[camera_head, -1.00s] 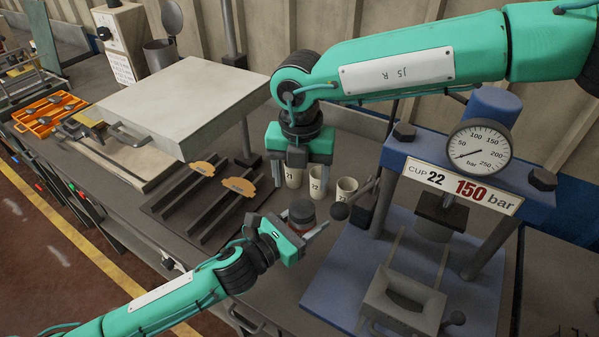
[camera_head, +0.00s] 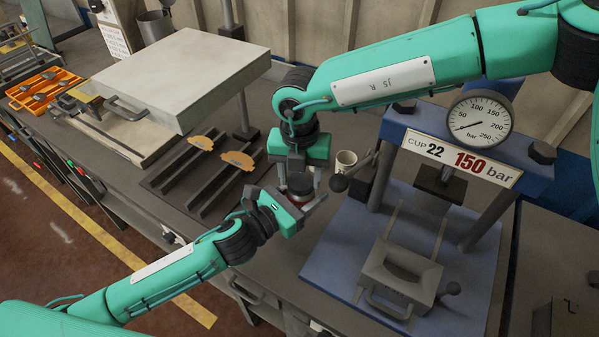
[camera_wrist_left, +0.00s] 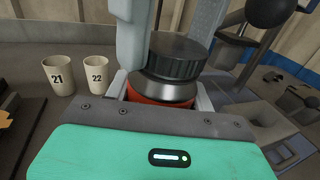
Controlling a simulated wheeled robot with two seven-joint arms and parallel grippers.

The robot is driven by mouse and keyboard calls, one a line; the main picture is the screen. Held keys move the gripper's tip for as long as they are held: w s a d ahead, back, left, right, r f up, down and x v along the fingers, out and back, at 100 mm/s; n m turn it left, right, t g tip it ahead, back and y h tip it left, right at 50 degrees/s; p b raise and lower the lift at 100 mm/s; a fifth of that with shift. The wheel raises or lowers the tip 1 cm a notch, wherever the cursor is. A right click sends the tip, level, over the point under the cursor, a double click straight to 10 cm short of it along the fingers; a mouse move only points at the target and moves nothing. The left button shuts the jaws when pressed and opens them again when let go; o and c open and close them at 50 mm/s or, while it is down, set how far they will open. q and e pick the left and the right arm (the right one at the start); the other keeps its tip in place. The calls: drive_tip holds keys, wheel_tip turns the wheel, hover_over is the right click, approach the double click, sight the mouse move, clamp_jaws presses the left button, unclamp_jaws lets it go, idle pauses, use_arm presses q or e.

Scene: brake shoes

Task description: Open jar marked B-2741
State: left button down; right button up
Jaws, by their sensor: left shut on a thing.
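My left gripper (camera_head: 300,204) is shut on a jar with a red body (camera_head: 297,197) and a dark ribbed lid. The left wrist view shows the jar's red body (camera_wrist_left: 160,95), silver neck and black lid (camera_wrist_left: 178,56) between the left jaws. No B-2741 marking is readable. My right gripper (camera_head: 299,178) points down from above, its fingers apart on either side of the lid. In the left wrist view, one grey finger stands left of the lid and another behind it; contact with the lid cannot be told.
A blue press (camera_head: 335,250) with a gauge and a "CUP 22 150 bar" sign stands right. Cups 21 (camera_wrist_left: 58,75) and 22 (camera_wrist_left: 96,74) stand on the bench. Left are a rack with orange shoes (camera_head: 237,159), a pale raised plate (camera_head: 185,75) and an orange tray (camera_head: 45,85).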

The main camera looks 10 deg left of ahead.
drive_tip(key=shift+a, duration=0.1)
drive_tip(key=c, duration=0.5)
drive_tip(key=shift+o, duration=0.2)
drive_tip(key=n, duration=0.4)
drive_tip(key=shift+s, duration=0.1)
drive_tip(key=n, duration=0.9)
drive_tip(key=shift+r+n, duration=0.1)
drive_tip(key=shift+n, duration=0.3)
drive_tip(key=o, duration=1.1)
